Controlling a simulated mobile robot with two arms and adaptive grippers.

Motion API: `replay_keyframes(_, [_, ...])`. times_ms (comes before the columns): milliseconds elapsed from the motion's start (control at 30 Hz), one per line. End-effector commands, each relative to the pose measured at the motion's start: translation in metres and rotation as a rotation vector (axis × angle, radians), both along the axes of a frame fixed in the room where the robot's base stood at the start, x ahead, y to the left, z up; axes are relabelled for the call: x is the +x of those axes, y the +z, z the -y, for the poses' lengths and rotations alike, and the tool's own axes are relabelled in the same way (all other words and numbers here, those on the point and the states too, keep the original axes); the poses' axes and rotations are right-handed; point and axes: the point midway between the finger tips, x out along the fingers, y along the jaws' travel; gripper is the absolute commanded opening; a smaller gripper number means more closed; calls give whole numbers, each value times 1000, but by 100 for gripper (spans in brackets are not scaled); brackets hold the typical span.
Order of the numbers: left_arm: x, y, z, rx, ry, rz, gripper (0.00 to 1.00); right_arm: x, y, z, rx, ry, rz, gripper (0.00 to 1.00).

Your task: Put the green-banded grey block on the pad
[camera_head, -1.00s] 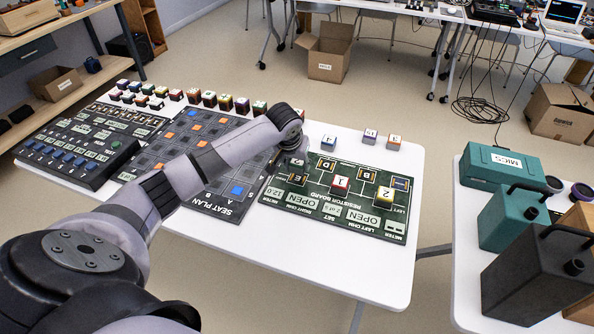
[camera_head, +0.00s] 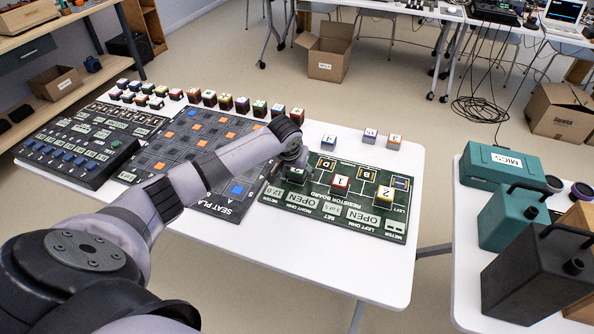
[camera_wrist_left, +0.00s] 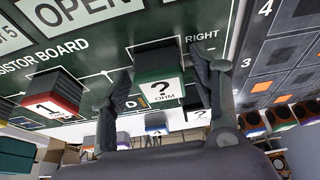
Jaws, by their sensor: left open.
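The green-banded grey block (camera_wrist_left: 160,68), marked "? OHM", is between the fingers of my left gripper (camera_wrist_left: 160,74) in the wrist view. It appears to stand on the board at the spot by the word "RIGHT", covering most of the pad there. My left gripper is open, a finger on each side of the block with visible gaps. In the head view the gripper (camera_head: 293,160) is low over the left part of the resistor board (camera_head: 330,212), and the block (camera_head: 296,176) shows partly beneath it. My right gripper is not in view.
Beside it on the board stand a red-banded block "1" (camera_head: 340,184) and a yellow-banded block "2" (camera_head: 384,195). Loose blocks (camera_head: 393,142) lie behind the board. The seat plan (camera_head: 205,150) is to the left. The table's front right corner (camera_head: 385,275) is clear.

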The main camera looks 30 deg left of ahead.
Motion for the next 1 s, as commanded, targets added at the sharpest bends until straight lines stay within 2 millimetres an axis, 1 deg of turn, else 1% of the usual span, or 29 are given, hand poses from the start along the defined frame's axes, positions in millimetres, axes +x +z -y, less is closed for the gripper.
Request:
replay_keyframes(200, [0, 1, 0, 0, 0, 1, 56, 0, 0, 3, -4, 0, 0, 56])
replay_keyframes(333, [-2, 10, 0, 0, -1, 2, 56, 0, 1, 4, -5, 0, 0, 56])
replay_keyframes(467, [-10, 31, 2, 1, -2, 3, 56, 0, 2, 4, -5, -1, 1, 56])
replay_keyframes(600, [-22, 60, 5, 2, -3, 4, 56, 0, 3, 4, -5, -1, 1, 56])
replay_keyframes(800, [-36, 95, 9, 0, -1, 3, 56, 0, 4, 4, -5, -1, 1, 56])
replay_keyframes(900, [-40, 105, 10, 0, 1, 2, 56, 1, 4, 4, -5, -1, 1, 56])
replay_keyframes(1000, [-43, 111, 10, 0, 0, 0, 56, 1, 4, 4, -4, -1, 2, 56])
